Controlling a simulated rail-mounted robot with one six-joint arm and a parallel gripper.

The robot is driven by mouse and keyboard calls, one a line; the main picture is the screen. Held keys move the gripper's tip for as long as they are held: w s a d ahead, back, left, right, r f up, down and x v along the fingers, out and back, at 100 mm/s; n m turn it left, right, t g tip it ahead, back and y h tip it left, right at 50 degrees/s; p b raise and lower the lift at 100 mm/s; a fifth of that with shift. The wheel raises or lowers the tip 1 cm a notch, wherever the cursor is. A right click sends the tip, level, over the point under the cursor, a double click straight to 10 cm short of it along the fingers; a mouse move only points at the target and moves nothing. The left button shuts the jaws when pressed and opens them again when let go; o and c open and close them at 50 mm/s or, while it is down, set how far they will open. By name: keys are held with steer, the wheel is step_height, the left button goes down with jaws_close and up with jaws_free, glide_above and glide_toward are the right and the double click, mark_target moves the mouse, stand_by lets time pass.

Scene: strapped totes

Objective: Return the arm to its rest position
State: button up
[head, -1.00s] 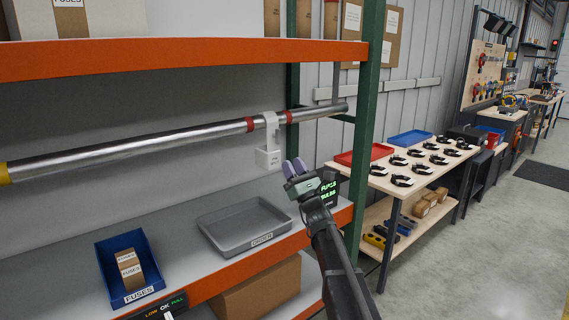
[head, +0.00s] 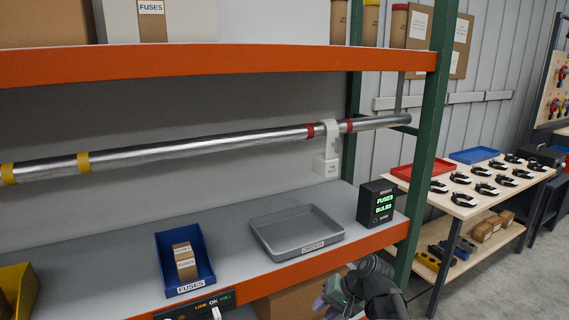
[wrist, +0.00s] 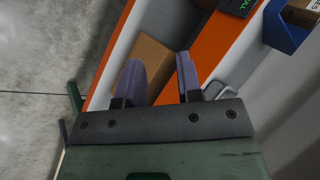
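My gripper (head: 333,298) is low in the head view, in front of the orange shelf edge and below the level of the grey tray. My dark arm is folded close to it at the bottom of the picture. In the wrist view the two purple-grey fingers of my gripper (wrist: 160,78) stand apart with a clear gap between them. Nothing is held. A cardboard box (wrist: 150,58) shows behind the fingers, apart from them as far as I can tell.
The grey order tray (head: 285,252) is empty on the shelf. A blue fuses bin (head: 164,262) holds small boxes. A black display (head: 366,205) stands right of the tray, near the green post (head: 430,150). A metal tube (head: 230,142) with a white hanging device (head: 326,165) runs above.

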steer(key=s+d+f+n+g+h, duration=0.1)
steer(key=s+d+f+n+h, duration=0.1)
steer(key=s+d+h, duration=0.4)
steer(key=s+h, duration=0.1)
steer(key=s, duration=0.3)
steer(key=shift+s+f+g+p, duration=0.25)
steer(key=shift+f+g+p, duration=0.05)
steer(key=shift+g, duration=0.1)
